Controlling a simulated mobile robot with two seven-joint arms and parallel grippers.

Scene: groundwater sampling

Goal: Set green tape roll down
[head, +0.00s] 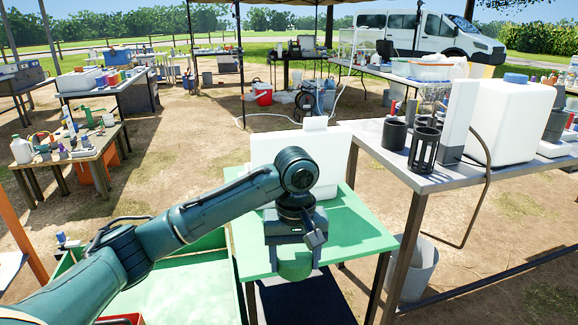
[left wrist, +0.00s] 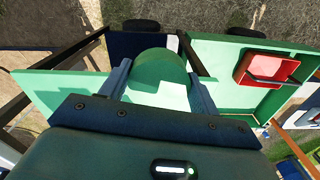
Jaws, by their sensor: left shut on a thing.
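The green tape roll (head: 294,270) hangs below my left gripper (head: 293,248) in the head view, over the front edge of the green table (head: 355,232). In the left wrist view the roll (left wrist: 157,67) sits between the two grey fingers of my left gripper (left wrist: 158,88), which is shut on it. The roll looks green on the green top, and part of it is hidden by the gripper. I cannot tell whether it touches the table. My right gripper is in neither view.
A white box (head: 330,165) stands at the back of the green table. A grey-topped table (head: 425,180) on the right carries dark cylinders (head: 424,150) and a white container (head: 505,120). A red tray (left wrist: 250,75) lies in a green bin beside the table. The green table's right part is bare.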

